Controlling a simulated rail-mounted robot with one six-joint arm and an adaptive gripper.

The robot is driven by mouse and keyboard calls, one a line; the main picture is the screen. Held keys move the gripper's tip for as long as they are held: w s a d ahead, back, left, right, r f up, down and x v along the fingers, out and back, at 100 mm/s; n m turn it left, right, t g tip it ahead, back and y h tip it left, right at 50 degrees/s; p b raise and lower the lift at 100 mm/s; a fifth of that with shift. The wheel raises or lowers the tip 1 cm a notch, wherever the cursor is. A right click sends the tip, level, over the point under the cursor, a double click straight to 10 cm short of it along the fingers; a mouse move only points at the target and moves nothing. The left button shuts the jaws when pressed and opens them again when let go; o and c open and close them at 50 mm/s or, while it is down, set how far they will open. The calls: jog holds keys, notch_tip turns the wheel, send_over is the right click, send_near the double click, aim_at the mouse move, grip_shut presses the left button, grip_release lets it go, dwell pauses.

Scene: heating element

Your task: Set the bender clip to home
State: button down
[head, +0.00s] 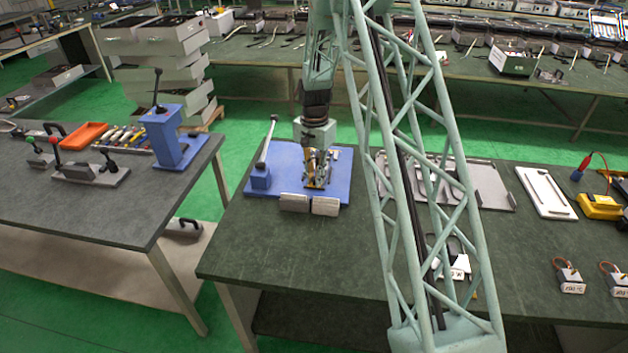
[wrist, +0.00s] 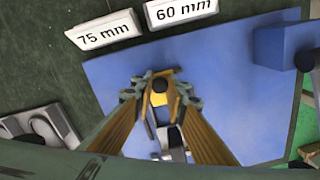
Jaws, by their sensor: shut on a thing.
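The bender's blue base plate (head: 335,190) lies on the near table; its plain blue surface also fills the wrist view (wrist: 225,100). My gripper (head: 316,180) points down over the plate's middle. In the wrist view my gripper (wrist: 160,93) has its two fingers on either side of a small yellow part with a black knob (wrist: 160,86), which I take as the bender clip. The fingers are closed on it. A grey metal part (wrist: 172,140) shows below it between the fingers. The exact contact is partly hidden by the fingers.
A blue block (head: 261,178) with a tall lever (head: 268,140) stands at the plate's left. Two labels, 75 mm (wrist: 104,30) and 60 mm (wrist: 181,10), stand along the near edge. A grey tray (head: 490,190) lies to the right. The near left table corner is clear.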

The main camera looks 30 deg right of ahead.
jog(key=shift+w+d+r, duration=0.1)
jog(key=shift+w, duration=0.1)
jog(key=c, duration=2.8)
grip_release()
jog(key=shift+d, duration=0.1)
jog(key=shift+r, duration=5.95)
